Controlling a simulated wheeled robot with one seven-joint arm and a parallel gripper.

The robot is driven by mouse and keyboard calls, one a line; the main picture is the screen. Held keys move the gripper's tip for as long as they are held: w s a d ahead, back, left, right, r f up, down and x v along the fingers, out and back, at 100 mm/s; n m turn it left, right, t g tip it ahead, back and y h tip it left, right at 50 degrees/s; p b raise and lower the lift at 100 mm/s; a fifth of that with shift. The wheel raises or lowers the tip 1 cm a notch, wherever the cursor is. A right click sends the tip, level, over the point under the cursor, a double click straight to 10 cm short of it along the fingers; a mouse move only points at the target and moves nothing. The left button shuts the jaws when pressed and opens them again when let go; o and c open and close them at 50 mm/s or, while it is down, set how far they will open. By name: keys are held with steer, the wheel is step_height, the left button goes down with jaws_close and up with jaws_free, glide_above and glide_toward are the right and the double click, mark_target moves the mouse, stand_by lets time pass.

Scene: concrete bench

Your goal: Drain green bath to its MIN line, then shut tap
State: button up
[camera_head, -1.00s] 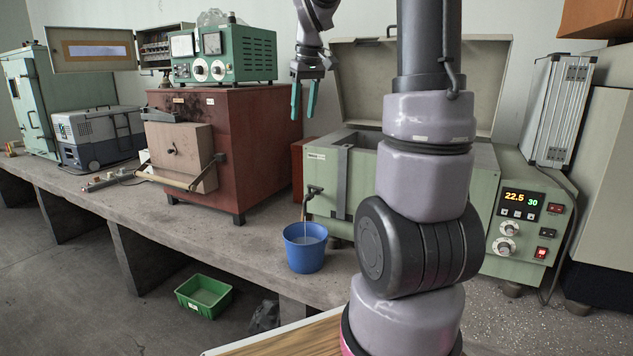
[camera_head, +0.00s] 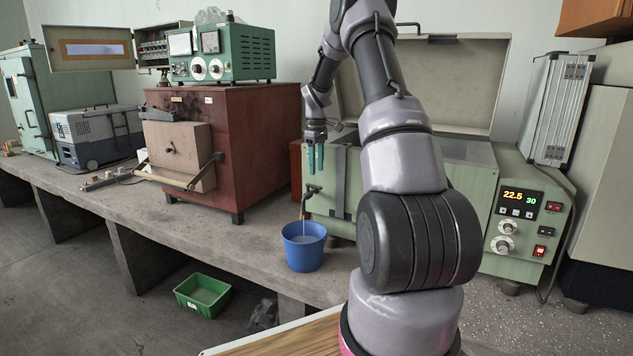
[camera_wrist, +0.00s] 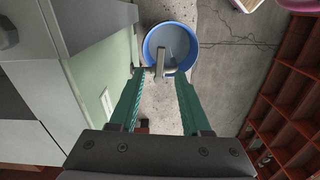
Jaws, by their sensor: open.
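The green bath (camera_head: 329,208) stands on the bench with its lid raised; its level and MIN line cannot be read. Its tap (camera_head: 311,190) is low on the left end, with a thin stream falling from it into the blue bucket (camera_head: 304,262). Water shows in the bucket. My gripper (camera_head: 316,172) points down just above the tap, open and empty. In the wrist view, the tap (camera_wrist: 160,62) shows between and just beyond the fingertips of my gripper (camera_wrist: 159,76), with the bucket (camera_wrist: 148,47) below. Contact with the tap cannot be told.
A red-brown furnace (camera_head: 260,150) stands left of the bath, with a green meter box (camera_head: 250,52) on top. The bath's control panel (camera_head: 522,205) reads 22.5 and 30. A green crate (camera_head: 203,297) lies on the floor. The bench left of the bucket is clear.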

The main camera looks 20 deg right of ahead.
mark_target(316, 186)
step_height(316, 186, down, 6)
steer(key=shift+r, duration=0.2)
jaws_close()
